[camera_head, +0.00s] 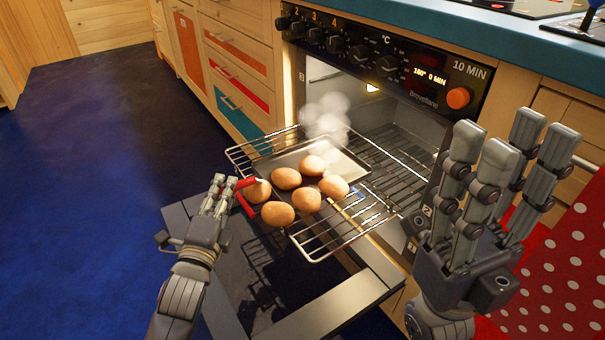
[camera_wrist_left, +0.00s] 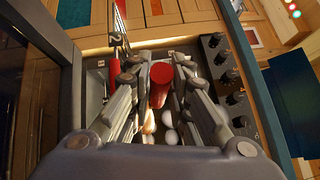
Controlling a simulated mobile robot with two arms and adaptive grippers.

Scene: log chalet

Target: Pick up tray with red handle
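The dark baking tray (camera_head: 348,171) with the red handle (camera_head: 245,194) rests on the pulled-out oven rack, with several brown round buns (camera_head: 286,178) on and around its near end. My left gripper (camera_head: 225,182) is at the handle, just left of the tray. In the left wrist view, the red handle (camera_wrist_left: 160,82) shows between the fingers of my left gripper (camera_wrist_left: 158,66), with gaps seeming to remain on both sides; contact is unclear. My right gripper (camera_head: 500,150) is raised, open and empty, right of the oven.
The wire rack (camera_head: 325,240) sticks out over the lowered oven door (camera_head: 335,305). White steam (camera_head: 326,115) rises over the tray. The oven's control knobs (camera_head: 359,55) are above. A red dotted cloth (camera_head: 560,275) hangs at right. The blue floor at left is clear.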

